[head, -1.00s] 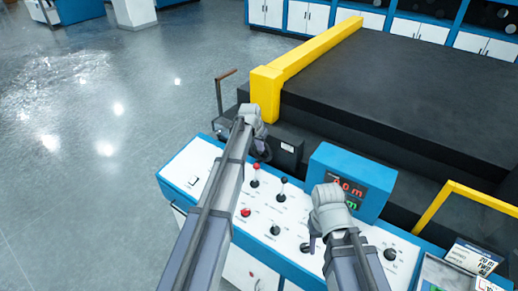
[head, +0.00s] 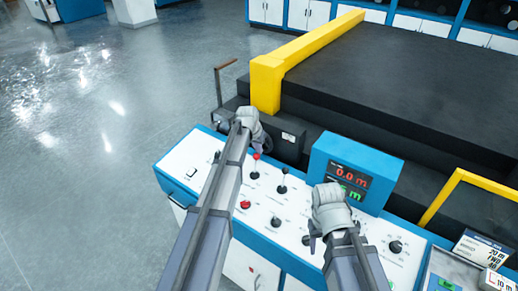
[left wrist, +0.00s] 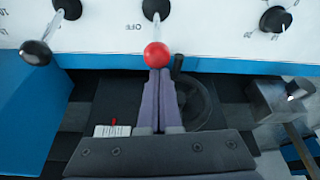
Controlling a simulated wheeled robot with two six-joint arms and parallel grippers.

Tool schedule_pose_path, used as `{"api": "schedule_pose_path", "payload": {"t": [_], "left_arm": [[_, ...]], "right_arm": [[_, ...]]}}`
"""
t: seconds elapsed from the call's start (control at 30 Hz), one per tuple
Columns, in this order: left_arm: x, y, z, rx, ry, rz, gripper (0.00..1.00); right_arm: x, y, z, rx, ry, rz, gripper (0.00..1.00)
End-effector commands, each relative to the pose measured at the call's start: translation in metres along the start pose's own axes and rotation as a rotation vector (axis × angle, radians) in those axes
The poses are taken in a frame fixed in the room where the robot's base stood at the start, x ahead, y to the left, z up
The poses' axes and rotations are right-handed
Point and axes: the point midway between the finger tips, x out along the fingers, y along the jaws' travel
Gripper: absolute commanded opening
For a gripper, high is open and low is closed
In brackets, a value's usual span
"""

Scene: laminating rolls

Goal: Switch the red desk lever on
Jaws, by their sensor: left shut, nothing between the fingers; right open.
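The red desk lever, with a round red knob (head: 256,157) on a metal stem, stands on the white control panel (head: 176,177). In the left wrist view its red knob (left wrist: 156,55) is at the fingertips, and its stem runs up to a black base near the letters "OFF". My left gripper (left wrist: 157,74) is shut and empty, its tips right at the knob; I cannot tell whether they touch. In the head view the left gripper (head: 247,140) is just behind the lever. My right gripper (head: 312,240) is open over the panel's right part.
A black-knobbed lever (head: 284,171) stands right of the red one. A red button (head: 245,205) and black dials (head: 395,247) are on the panel. A blue display box (head: 350,172) rises behind. A handwheel (left wrist: 195,103) lies beyond the panel edge.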

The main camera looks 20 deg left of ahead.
Motion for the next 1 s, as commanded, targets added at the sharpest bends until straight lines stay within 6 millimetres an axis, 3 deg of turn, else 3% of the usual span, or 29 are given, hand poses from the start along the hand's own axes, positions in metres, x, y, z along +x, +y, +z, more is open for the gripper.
{"api": "schedule_pose_path", "payload": {"t": [0.67, 1.0], "left_arm": [[-0.008, -0.002, 0.016, -0.007, 0.122, 0.018, 0.00], [-0.014, -0.004, 0.043, -0.018, 0.314, 0.047, 0.00]], "right_arm": [[0.010, -0.001, -0.001, -0.002, 0.000, 0.000, 0.50], [0.037, -0.003, -0.002, -0.006, 0.000, 0.001, 0.50]]}}
